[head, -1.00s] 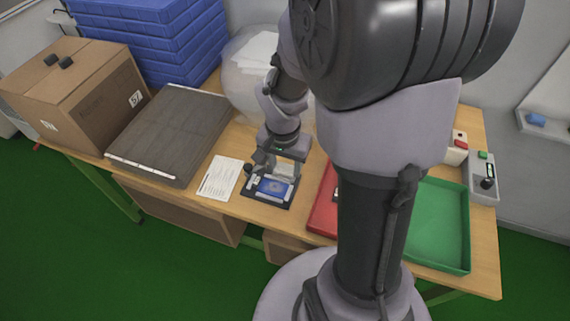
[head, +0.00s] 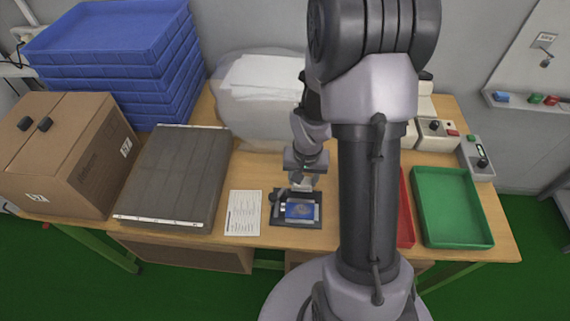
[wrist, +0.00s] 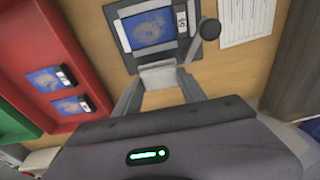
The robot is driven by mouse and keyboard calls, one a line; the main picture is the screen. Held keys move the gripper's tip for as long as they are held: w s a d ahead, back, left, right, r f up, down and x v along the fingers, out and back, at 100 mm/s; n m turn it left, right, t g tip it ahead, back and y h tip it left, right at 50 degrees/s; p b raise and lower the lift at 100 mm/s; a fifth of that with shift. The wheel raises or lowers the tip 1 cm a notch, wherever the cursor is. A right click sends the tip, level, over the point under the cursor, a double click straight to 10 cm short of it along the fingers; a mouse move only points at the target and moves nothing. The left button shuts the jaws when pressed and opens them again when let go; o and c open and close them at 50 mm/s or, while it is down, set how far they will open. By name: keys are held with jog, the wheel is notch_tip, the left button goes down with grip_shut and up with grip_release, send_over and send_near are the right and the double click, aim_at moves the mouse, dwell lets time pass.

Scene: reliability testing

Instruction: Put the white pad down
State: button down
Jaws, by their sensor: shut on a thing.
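The white pad (wrist: 160,75) is between the two fingertips of my gripper (wrist: 158,84) in the wrist view. My gripper is shut on it. The pad is beside the near edge of a dark fixture (wrist: 121,35) in that view; I cannot tell whether it touches it. The fixture holds a blue-faced device (wrist: 152,30) and has a round black knob (wrist: 209,29). In the head view, my gripper (head: 303,184) is at the fixture's back side, above the table (head: 262,175). The pad is small and partly hidden there.
A printed sheet (head: 243,213) lies left of the fixture, with a dark grey case (head: 175,178) beyond it. A red tray (wrist: 75,35) holds two blue-faced devices. A green tray (head: 455,240) stands farther right. A clear bag (head: 255,125) lies behind my gripper.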

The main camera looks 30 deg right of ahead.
jog(key=w, duration=0.3)
jog(key=w+b, duration=0.1)
jog(key=w, duration=0.2)
jog(key=w+f, duration=0.1)
jog(key=w, duration=0.3)
jog(key=shift+f+b, duration=0.1)
jog(key=shift+b, duration=0.25)
notch_tip(320, 180, down, 4)
jog(key=shift+r+b, duration=0.2)
jog(key=shift+b, duration=0.85)
jog(key=shift+r, duration=0.2)
jog(key=shift+f, duration=0.1)
jog(key=c, duration=0.7)
grip_release()
jog(key=shift+o, duration=0.2)
